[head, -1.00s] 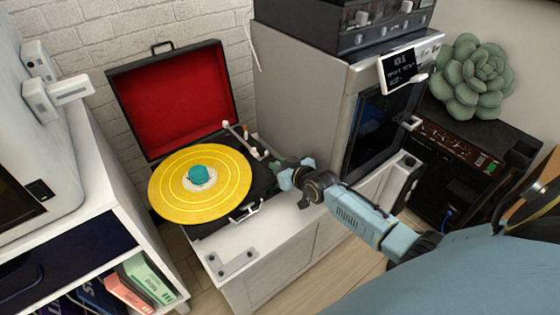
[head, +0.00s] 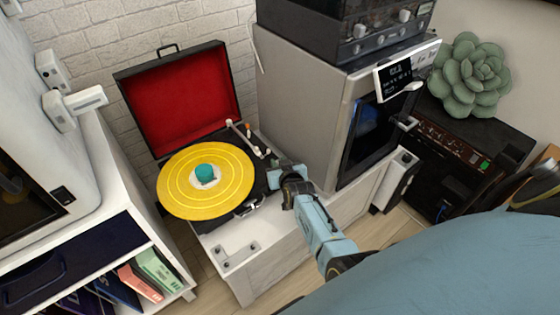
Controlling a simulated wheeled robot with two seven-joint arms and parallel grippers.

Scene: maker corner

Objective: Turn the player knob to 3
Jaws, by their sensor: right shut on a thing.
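The record player (head: 183,106) stands open on a white cabinet, its red-lined lid raised and a yellow record (head: 232,172) with a teal centre on its platter. My right gripper (head: 272,178) is at the right edge of the player's deck, low beside the record. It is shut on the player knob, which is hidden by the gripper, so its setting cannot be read. My left gripper is not in view.
A grey machine with a dark glass door (head: 367,132) stands close behind and right of my right gripper. A black amplifier (head: 455,160) with a succulent (head: 468,75) is farther right. A white shelf (head: 100,245) stands at left.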

